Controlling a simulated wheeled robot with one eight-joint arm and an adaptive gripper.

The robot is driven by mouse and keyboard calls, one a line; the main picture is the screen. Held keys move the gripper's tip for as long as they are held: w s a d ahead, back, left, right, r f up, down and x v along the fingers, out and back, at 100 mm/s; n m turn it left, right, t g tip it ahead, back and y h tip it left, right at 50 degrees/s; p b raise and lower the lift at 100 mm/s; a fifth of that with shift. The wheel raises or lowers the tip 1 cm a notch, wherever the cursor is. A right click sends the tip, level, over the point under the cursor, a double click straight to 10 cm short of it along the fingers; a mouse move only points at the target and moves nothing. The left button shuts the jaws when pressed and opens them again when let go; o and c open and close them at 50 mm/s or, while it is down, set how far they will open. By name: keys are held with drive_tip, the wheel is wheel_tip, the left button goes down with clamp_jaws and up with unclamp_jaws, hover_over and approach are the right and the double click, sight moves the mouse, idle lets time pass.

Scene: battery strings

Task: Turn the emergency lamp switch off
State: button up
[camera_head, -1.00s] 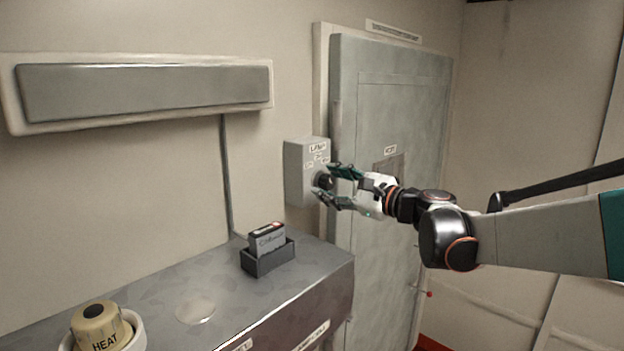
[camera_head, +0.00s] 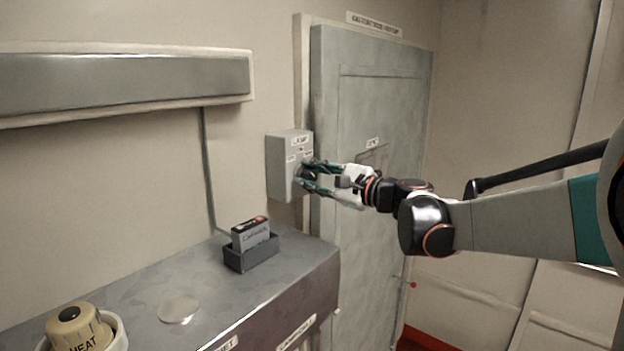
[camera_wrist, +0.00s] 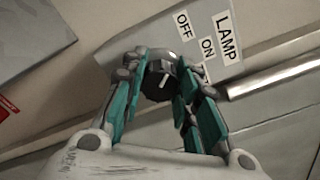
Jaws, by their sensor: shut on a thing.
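The lamp switch box (camera_head: 288,152) is a grey box on the wall, left of the door, with a LAMP label. Its dark round knob (camera_head: 307,173) sits on the front face. In the wrist view the knob (camera_wrist: 158,84) shows a pale pointer mark, with OFF and ON labels above it and a third label partly hidden by a finger. My gripper (camera_head: 306,177) is at the box, its teal-padded fingers on both sides of the knob and shut on it. The fingers (camera_wrist: 156,92) partly hide the knob's sides. The lamp unit (camera_head: 120,80), a long grey panel, looks unlit.
A grey cabinet top (camera_head: 215,290) lies below left, with a battery in a dark holder (camera_head: 251,252), a flat round disc (camera_head: 178,309) and a beige HEAT knob (camera_head: 78,328). A closed grey door (camera_head: 385,110) stands right of the switch box, behind my arm.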

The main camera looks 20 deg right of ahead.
drive_tip(key=shift+n, duration=0.6)
drive_tip(key=o, duration=1.1)
drive_tip(key=shift+v, duration=3.85)
drive_tip(key=shift+a+f, duration=0.1)
